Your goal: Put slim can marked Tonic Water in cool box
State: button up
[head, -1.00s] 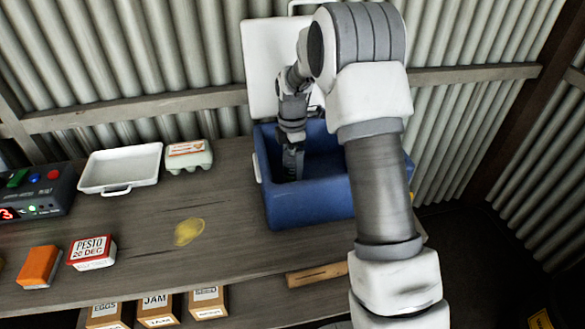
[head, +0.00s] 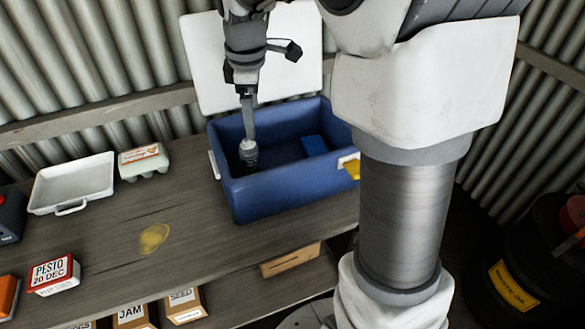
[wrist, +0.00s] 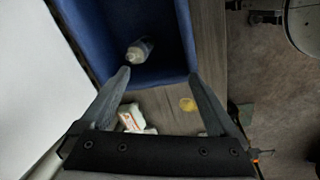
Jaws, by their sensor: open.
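The blue cool box (head: 268,194) stands on the bench with its white lid (head: 252,62) open behind it. A slim can (head: 248,153) with a pale top is inside, near the box's left end. It also shows in the wrist view (wrist: 139,51), on the box floor; its label cannot be read. My gripper (head: 249,122) is over the left part of the box, just above the can in the head view. In the wrist view my gripper (wrist: 158,75) has its fingers wide apart with nothing between them, and the can lies beyond the left fingertip.
A blue block (head: 314,145) is inside the box at the right. A yellow piece (head: 352,168) is at its right end. Left on the bench are a white tray (head: 72,183), an egg carton (head: 143,160) and a pesto tub (head: 54,274). The bench front is clear around a yellow stain (head: 153,238).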

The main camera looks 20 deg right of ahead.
jog(key=s+r+m+t, duration=0.2)
jog(key=s+m, duration=0.5)
jog(key=s, duration=0.4)
jog(key=s+r+m+t, duration=0.1)
jog(key=s+m, duration=0.5)
jog(key=s, duration=0.5)
jog(key=shift+s+r+m+t, duration=0.35)
jog(key=shift+m+t, duration=0.05)
jog(key=shift+d+r, duration=0.1)
